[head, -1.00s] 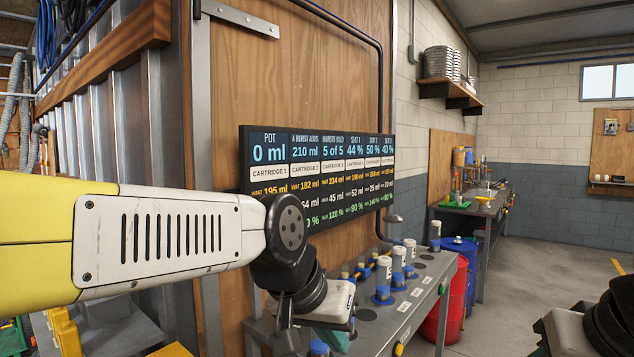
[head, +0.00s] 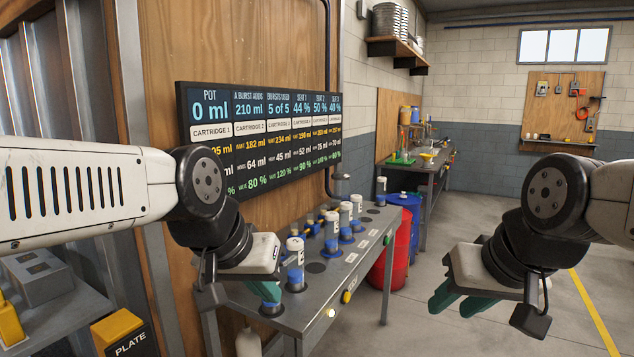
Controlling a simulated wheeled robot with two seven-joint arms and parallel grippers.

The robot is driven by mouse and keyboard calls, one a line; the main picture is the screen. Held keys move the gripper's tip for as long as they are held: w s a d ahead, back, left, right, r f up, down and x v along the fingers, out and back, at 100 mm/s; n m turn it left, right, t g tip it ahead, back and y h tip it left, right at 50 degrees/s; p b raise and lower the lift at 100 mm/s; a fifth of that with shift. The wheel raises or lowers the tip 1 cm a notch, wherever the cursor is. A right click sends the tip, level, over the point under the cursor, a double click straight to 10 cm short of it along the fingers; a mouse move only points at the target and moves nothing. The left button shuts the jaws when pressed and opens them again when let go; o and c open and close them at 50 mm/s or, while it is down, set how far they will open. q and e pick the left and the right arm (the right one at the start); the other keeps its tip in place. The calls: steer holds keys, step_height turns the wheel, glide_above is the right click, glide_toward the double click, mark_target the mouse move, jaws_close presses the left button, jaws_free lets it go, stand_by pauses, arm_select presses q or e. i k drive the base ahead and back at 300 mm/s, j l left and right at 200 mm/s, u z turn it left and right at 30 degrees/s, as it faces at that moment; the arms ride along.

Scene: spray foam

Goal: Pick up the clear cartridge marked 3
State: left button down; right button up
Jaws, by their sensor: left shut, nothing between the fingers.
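Several clear cartridges with white caps and blue bases stand upright on the grey bench: the nearest cartridge (head: 295,262), a second cartridge (head: 331,236), a third cartridge (head: 346,220) and one behind it (head: 356,207). Their marks are too small to read, so I cannot tell which is marked 3. My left gripper (head: 265,291) is shut and empty, fingers pointing down over the bench's near end, left of the nearest cartridge. A blue ring (head: 271,309) is partly hidden beneath its fingertips. My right gripper (head: 458,304) looks open and empty, right of the bench over the floor.
The grey bench (head: 330,285) has empty round seats and labels. Another capped cylinder (head: 381,188) stands at its far end. A display board (head: 262,140) hangs behind the bench. A red drum (head: 388,255) and blue drum (head: 408,205) stand beyond. Floor at right is clear.

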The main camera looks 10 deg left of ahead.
mark_target(332, 218)
steer(key=i+u, duration=0.1)
steer(key=u, duration=0.6)
steer(key=i+l+u, duration=0.25)
steer(key=l+u, duration=0.3)
steer(key=i+l+u, duration=0.25)
steer(key=l, duration=0.25)
steer(key=i+l, duration=0.1)
steer(key=l, duration=0.35)
steer(key=i+l+u, duration=0.1)
steer(key=l, duration=0.4)
steer(key=i+l, duration=0.1)
steer(key=l, duration=0.35)
